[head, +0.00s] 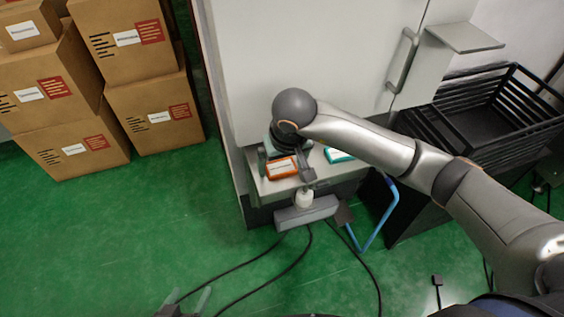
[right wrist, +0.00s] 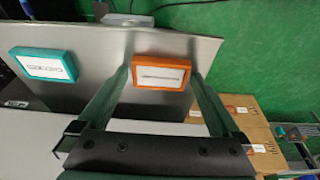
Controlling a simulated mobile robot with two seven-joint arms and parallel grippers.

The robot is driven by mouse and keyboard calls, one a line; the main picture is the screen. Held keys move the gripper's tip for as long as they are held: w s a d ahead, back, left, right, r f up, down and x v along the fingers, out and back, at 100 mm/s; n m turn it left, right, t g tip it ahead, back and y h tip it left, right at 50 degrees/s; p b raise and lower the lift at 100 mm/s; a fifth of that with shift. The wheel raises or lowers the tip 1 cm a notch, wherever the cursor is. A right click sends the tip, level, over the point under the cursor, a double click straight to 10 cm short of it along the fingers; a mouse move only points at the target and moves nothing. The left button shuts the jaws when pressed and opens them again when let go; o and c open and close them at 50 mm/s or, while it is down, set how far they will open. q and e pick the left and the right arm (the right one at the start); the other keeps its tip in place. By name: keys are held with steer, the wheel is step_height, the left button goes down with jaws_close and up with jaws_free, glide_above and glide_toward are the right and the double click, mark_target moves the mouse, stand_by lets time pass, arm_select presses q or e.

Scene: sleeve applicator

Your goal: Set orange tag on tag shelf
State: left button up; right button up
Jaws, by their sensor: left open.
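The orange tag (head: 282,167), with a white label, lies flat near the edge of a grey metal ledge (head: 268,185). It also shows in the right wrist view (right wrist: 160,73). My right gripper (head: 285,168) is over it, fingers apart on either side of the tag, with what looks like a narrow gap at each side. Contact is too fine to tell. A small grey shelf (head: 465,37) sticks out at the upper right and is empty; it may be the tag shelf. My left gripper (head: 188,300) is open and empty above the floor at the bottom.
A teal tag (right wrist: 44,65) lies on the same ledge, partly hidden by my right arm in the head view. A black slatted crate (head: 490,110) stands right, below the grey shelf. Cardboard boxes (head: 70,150) are stacked left. Cables (head: 255,262) cross the green floor.

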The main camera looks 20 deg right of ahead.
steer(key=shift+r+p, duration=0.25)
steer(key=shift+p, duration=0.05)
steer(key=v, duration=1.2)
